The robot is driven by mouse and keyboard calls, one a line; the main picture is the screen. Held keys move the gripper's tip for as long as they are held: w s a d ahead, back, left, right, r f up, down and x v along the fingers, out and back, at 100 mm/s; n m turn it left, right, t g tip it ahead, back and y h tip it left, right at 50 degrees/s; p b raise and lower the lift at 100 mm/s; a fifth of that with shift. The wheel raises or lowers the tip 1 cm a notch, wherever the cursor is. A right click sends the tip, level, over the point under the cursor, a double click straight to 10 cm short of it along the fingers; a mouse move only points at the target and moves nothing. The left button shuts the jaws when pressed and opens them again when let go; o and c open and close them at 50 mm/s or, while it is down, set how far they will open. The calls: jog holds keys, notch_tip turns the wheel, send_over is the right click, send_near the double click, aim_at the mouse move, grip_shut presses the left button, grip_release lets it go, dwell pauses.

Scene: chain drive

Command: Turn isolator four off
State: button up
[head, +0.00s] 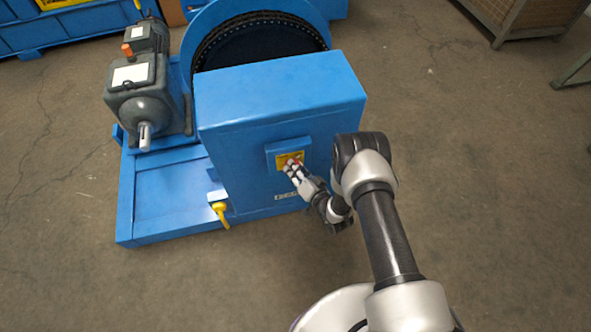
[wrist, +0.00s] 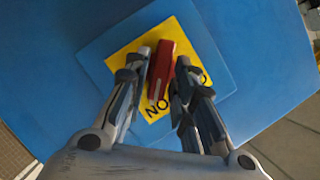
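The isolator is a red handle (wrist: 162,68) on a yellow plate (wrist: 122,62), set on the front of a blue cabinet (head: 262,122). In the head view the yellow plate (head: 283,158) is partly covered by my gripper (head: 292,166). In the wrist view my gripper (wrist: 164,62) points at the plate with a finger on each side of the handle. The fingers are apart, with small gaps to the handle; I cannot tell whether either touches it. The handle lies along the fingers, slightly tilted. The plate's lettering is partly hidden, with "NO" showing. A label below the plate is too small to read.
A grey motor (head: 140,95) stands on the blue base (head: 165,205) left of the cabinet. A yellow lever or plug (head: 220,212) hangs at the cabinet's lower left. A large chain wheel (head: 262,45) is behind.

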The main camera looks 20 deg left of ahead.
grip_shut()
dwell(0.3)
jog(key=n+t+h, duration=0.1)
jog(key=n+h, duration=0.1)
jog(key=n, duration=0.2)
jog(key=a+n+t+h, duration=0.1)
jog(key=n+h, duration=0.1)
jog(key=n, duration=0.2)
jog(key=s+n+t+h, duration=0.1)
jog(key=n+t+h, duration=0.1)
jog(key=n+h, duration=0.1)
jog(key=shift+a+n, duration=0.2)
jog(key=shift+n, duration=0.4)
dwell(0.7)
jog(key=shift+o, duration=1.8)
grip_release()
